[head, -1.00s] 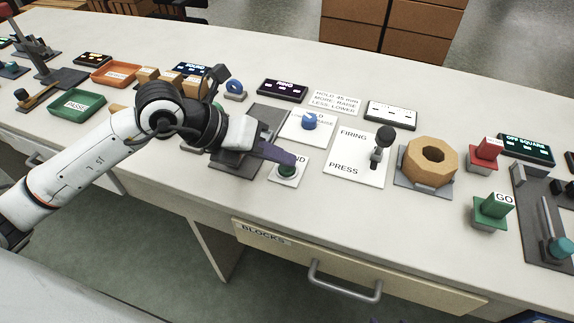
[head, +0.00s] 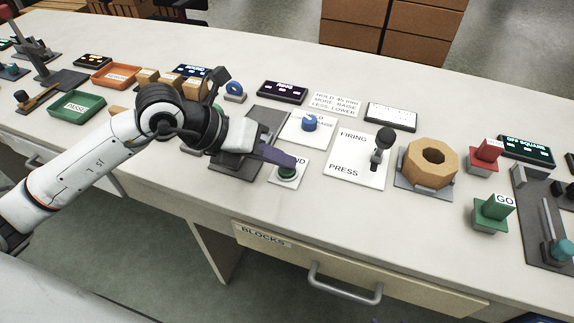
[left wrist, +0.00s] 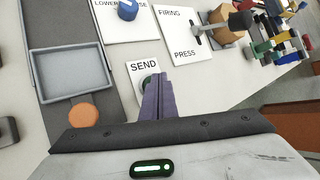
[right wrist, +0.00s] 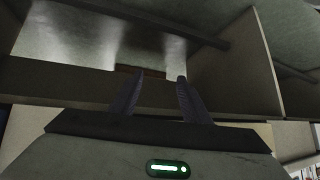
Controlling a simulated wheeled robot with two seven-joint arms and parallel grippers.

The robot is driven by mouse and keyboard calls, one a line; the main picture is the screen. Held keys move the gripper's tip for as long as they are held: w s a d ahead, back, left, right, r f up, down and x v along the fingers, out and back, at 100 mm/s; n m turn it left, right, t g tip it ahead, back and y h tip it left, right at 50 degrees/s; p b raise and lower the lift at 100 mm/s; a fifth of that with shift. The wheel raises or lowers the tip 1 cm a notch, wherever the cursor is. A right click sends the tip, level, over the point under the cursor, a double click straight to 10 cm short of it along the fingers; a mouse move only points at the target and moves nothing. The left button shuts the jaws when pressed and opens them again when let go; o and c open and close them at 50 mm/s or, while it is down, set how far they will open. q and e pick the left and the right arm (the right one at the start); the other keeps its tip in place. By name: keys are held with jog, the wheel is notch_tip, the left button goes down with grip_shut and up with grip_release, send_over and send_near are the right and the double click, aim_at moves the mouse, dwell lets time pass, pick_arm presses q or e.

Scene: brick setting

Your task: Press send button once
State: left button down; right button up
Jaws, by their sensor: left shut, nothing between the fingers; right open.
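The send button (head: 287,174) is a round green button on a small white plate at the bench's front edge, with a label partly hidden by my fingers. In the left wrist view the SEND label (left wrist: 143,67) is readable, and the button is mostly hidden behind the fingers. My left gripper (head: 291,163) is shut and empty, its purple fingers pointing down at the button. The tips are over or on its top; I cannot tell if they touch. My right gripper (right wrist: 156,79) is open and empty, facing the underside of the bench.
A firing-press plate with a black-knobbed lever (head: 381,150) stands right of the button. A blue knob (head: 309,123) is behind it. A grey tray (left wrist: 70,75) lies beside it. Farther right are a wooden ring (head: 430,163) and a green GO block (head: 495,207).

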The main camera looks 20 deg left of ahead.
aim_at(281, 171)
pick_arm(q)
jog(key=shift+r+p, duration=0.3)
jog(key=shift+r, duration=0.3)
jog(key=shift+r, duration=0.15)
jog(key=shift+r+p, duration=0.25)
jog(key=shift+p, duration=0.05)
notch_tip(281, 171, up, 4)
jog(key=p, duration=0.3)
jog(key=shift+r, duration=0.2)
jog(key=shift+f, duration=0.1)
